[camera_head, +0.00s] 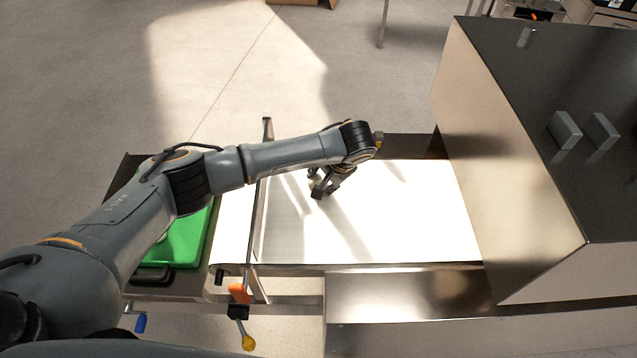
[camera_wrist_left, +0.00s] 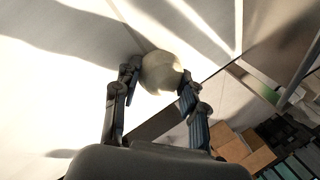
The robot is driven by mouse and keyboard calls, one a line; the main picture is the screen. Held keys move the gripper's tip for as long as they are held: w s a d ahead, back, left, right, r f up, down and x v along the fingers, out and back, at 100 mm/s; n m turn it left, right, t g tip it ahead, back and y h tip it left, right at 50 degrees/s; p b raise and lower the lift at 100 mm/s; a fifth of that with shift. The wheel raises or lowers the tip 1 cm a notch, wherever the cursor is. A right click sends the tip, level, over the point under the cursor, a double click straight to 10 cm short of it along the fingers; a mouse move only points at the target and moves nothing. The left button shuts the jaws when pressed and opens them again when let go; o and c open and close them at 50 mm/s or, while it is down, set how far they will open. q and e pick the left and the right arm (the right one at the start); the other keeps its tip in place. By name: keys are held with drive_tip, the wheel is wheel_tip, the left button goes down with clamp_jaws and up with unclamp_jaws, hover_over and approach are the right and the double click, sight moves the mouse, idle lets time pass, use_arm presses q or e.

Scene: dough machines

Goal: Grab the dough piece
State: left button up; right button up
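The dough piece (camera_wrist_left: 161,73) is a pale, rounded lump. In the left wrist view it sits between the two fingertips of my left gripper (camera_wrist_left: 160,80), which appear to touch it on both sides. In the head view my left gripper (camera_head: 318,188) is low over the bright white belt (camera_head: 420,210), pointing down, with only a small pale bit of the dough showing beside the fingers. I cannot tell whether the dough touches the belt. My right gripper is not in view.
A large steel machine housing (camera_head: 520,140) stands to the right of the belt. An upright metal bar (camera_head: 260,210) crosses the belt's left end. Open floor (camera_head: 230,70) lies beyond.

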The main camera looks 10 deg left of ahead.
use_arm(q)
drive_tip(key=shift+c, duration=1.1)
drive_tip(key=shift+r, duration=0.1)
